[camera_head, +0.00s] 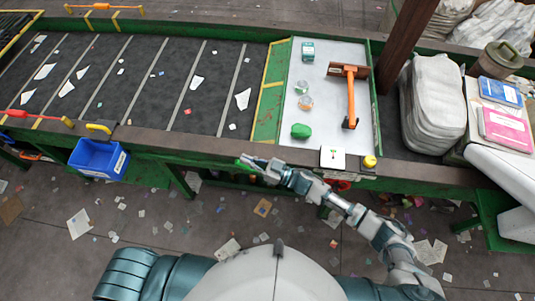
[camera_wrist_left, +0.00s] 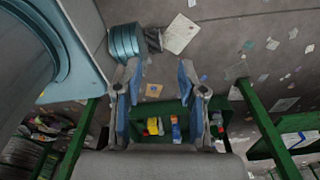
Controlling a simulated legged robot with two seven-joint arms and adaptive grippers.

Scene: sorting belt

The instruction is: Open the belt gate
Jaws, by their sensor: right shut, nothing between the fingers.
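In the head view the belt (camera_head: 140,80) runs from the left to a green and yellow plate (camera_head: 270,95) beside a white tray. I cannot tell for certain which part is the gate. My right gripper (camera_head: 250,162) is shut and empty at the belt's front edge, below the plate and apart from the lever. My left gripper (camera_wrist_left: 158,78) shows only in the left wrist view, its blue-padded fingers spread with nothing held between them.
A blue bin (camera_head: 98,158) hangs at the front left. A brown post (camera_head: 408,40) rises right of the tray. Scraps litter the floor.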

